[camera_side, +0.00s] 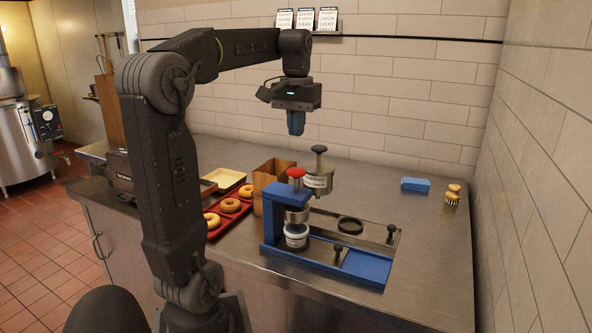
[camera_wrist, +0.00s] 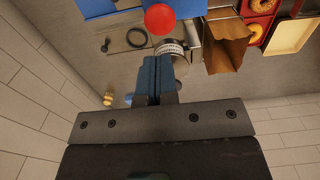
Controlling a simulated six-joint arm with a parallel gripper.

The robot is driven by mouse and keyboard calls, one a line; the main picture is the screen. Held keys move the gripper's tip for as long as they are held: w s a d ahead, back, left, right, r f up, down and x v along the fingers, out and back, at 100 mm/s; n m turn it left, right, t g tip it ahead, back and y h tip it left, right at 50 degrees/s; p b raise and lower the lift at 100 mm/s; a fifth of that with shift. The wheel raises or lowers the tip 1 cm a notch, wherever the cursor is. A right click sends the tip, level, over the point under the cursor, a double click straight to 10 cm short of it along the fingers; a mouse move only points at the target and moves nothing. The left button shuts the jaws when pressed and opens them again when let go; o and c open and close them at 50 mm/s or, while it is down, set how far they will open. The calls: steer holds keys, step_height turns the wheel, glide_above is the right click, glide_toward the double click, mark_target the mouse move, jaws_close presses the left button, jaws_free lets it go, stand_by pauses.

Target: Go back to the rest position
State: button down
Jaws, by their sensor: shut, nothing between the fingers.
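My gripper (camera_side: 296,122) hangs from the arm, pointing down, above the back part of the metal counter. In the wrist view its two blue fingers (camera_wrist: 157,80) are together, with nothing between them. It is apart from everything below. Under it stands a metal cup with a label and a dark plunger (camera_side: 318,172). To the front of that is a blue press (camera_side: 271,222) with a red knob (camera_side: 297,173), which also shows in the wrist view (camera_wrist: 160,18).
A red tray (camera_side: 213,236) with several bagels, a cream tray (camera_side: 226,178) and a brown paper bag (camera_side: 262,181) stand left of the press. A blue sponge (camera_side: 415,185) and a brush (camera_side: 452,197) lie at right.

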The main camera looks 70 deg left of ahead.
stand_by(0.3)
steer(key=s+d+f+m+t, duration=0.1)
steer(key=d+f+m+t, duration=0.1)
steer(key=d, duration=0.6)
steer(key=s+d+f+m+t, duration=0.1)
steer(key=d+f+m, duration=0.3)
steer(key=d, duration=0.4)
steer(key=s+d+f+m+t, duration=0.2)
steer(key=d+f, duration=0.3)
steer(key=d, duration=0.4)
steer(key=shift+s+f+m+t, duration=0.3)
steer(key=shift+s+m, duration=0.2)
steer(key=shift+s, duration=0.25)
